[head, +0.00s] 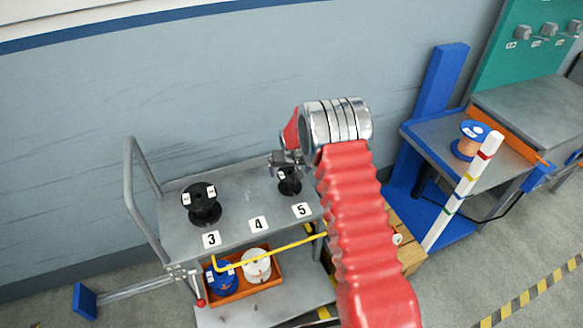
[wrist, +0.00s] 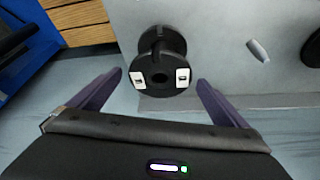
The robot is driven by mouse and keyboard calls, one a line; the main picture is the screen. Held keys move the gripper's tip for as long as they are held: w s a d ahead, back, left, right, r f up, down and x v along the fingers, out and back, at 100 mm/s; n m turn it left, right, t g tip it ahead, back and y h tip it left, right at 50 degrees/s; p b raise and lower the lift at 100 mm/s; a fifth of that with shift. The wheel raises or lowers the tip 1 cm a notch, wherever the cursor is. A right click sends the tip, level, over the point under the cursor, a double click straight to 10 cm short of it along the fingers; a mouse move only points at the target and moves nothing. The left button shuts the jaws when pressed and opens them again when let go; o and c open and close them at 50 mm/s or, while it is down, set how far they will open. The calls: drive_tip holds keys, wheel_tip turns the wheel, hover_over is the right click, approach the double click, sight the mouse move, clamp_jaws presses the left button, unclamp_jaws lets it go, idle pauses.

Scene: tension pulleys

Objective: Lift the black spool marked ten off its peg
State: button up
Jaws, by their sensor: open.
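A small black spool (head: 290,183) stands on the cart top behind number 5. In the wrist view the black spool (wrist: 158,45) has two white labels on its flange, with marks too small to read surely. My gripper (head: 285,158) is above and beside this spool in the head view. In the wrist view its two purple fingers (wrist: 159,80) are apart, one on each side of the spool's near flange, with nothing held. A larger black spool (head: 202,204) with white labels stands behind number 3. Its dark edge shows at the right of the wrist view (wrist: 313,48).
The grey cart top (head: 235,195) has a bare peg (wrist: 258,50) between the spools. Below, an orange tray (head: 240,284) holds a blue spool and a white spool. A yellow bar (head: 270,250) crosses the cart front. A blue stand with a copper spool (head: 470,140) is at right.

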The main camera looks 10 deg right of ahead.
sight(290, 174)
drive_tip(key=shift+x, duration=3.45)
drive_tip(key=shift+c, duration=0.6)
drive_tip(key=c, duration=1.1)
